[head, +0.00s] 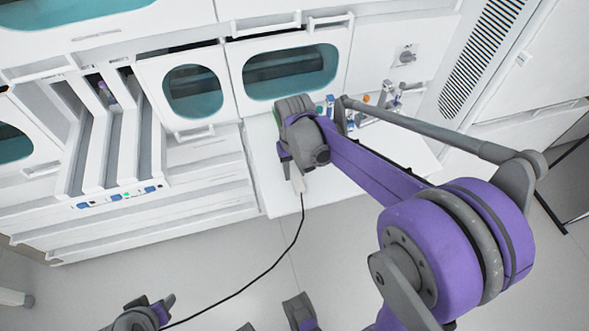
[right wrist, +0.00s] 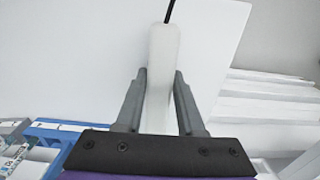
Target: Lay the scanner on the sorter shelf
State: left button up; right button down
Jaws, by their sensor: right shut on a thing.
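The scanner (head: 298,184) is a slim white body with a black cable (head: 285,250) trailing from its end. My right gripper (head: 294,167) is shut on it, over the front part of the white shelf (head: 395,150), which I take for the sorter shelf. In the right wrist view the white scanner (right wrist: 163,55) stands between the two grey fingers, its cable end pointing up the picture. I cannot tell how far it is above the shelf. The scanner's far part is hidden by my gripper. Part of my left arm (head: 140,318) shows at the bottom left; its fingers are not clear.
A blue rack (right wrist: 60,135) is close by in the right wrist view. Small tubes and bottles (head: 388,98) stand at the shelf's back right. A white track with several lanes (head: 110,150) is at the left. White cabinets with teal windows (head: 290,72) stand behind.

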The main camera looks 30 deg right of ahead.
jog(key=shift+f, duration=0.25)
jog(key=shift+c, duration=2.2)
grip_release()
jog(key=shift+r, duration=0.1)
notch_tip(320, 180, up, 11)
jog(key=shift+f+p, duration=0.15)
jog(key=shift+p, duration=0.65)
